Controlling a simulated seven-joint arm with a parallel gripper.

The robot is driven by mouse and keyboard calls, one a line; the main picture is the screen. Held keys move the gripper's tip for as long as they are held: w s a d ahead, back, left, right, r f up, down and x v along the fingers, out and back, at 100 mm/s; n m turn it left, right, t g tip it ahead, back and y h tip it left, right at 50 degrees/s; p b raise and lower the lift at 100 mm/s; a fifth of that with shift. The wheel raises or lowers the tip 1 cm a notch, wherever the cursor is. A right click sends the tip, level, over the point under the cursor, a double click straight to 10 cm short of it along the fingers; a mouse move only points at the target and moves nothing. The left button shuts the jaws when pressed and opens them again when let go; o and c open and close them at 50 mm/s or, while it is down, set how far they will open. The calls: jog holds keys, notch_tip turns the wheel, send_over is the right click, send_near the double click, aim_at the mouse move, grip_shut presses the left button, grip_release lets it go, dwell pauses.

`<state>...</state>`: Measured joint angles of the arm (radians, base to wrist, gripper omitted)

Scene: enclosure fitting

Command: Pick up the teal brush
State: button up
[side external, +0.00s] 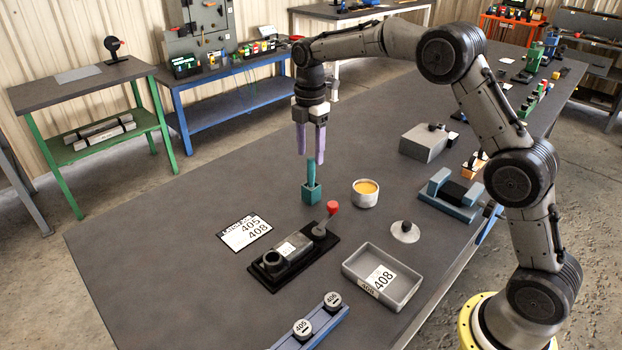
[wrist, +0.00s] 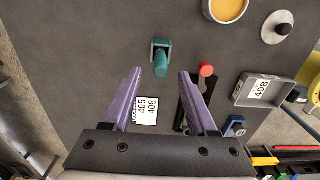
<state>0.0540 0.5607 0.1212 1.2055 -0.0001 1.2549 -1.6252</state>
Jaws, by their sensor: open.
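The teal brush (side external: 311,173) stands upright in a small square teal holder (side external: 312,194) on the dark table. In the wrist view the brush handle (wrist: 161,64) points toward the camera, with the holder (wrist: 161,44) behind it. My gripper (side external: 311,157) is open and empty, with its two purple fingers pointing down just above the brush. In the wrist view the handle appears between the fingertips of my gripper (wrist: 160,73), slightly toward the picture's top. I cannot tell whether the fingertips reach down past the handle's top; no contact shows.
A cup of orange contents (side external: 366,193) stands right of the holder. A black fixture with a red-knobbed lever (side external: 297,254), a grey tray (side external: 386,278) and a white label card (side external: 244,232) lie nearer the front. The table left of the holder is clear.

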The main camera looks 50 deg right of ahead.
aim_at(311, 171)
jog(key=shift+d+f, duration=0.1)
jog(key=shift+f, duration=3.25)
grip_shut()
